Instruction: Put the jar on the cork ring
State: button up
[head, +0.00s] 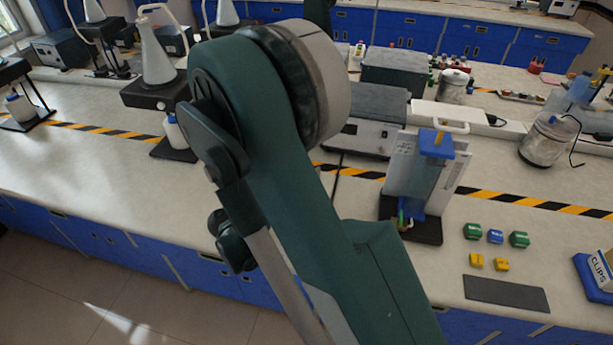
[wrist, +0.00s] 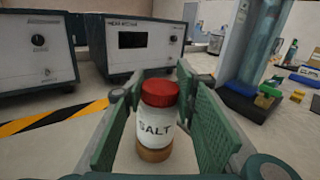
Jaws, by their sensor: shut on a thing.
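A white jar (wrist: 155,128) with a red lid and the word SALT stands upright in the middle of the wrist view. My gripper (wrist: 160,90) is shut on it, with one green pad on each side. A tan-brown round band (wrist: 154,154) shows directly below the white part of the jar. It looks like the cork ring, but I cannot tell whether the jar rests on it or how well it is centred. In the head view my own arm covers the middle, and I cannot make out the jar or the ring there.
Grey instrument boxes (wrist: 140,42) stand behind the jar, with black-and-yellow tape (wrist: 55,118) on the bench. A tall clear apparatus with a blue top (head: 425,175) stands to the right. Small coloured blocks (head: 495,237) and a dark mat (head: 506,293) lie farther right.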

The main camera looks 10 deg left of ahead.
jog(key=shift+f, duration=0.2)
jog(key=o, duration=1.3)
jog(key=shift+s+r, duration=0.1)
jog(key=shift+r, duration=0.05)
jog(key=shift+v, duration=0.8)
jog(key=shift+s+a+r+p, duration=0.35)
jog(key=shift+s+r+p, duration=0.1)
jog(key=shift+r, duration=0.7)
jog(key=shift+s+a+r+p, duration=0.3)
jog(key=shift+s+r+p, duration=0.1)
jog(key=shift+r, duration=0.8)
jog(key=shift+s+a+r+p, duration=0.35)
jog(key=shift+s+r+p, duration=0.1)
jog(key=shift+r, duration=0.7)
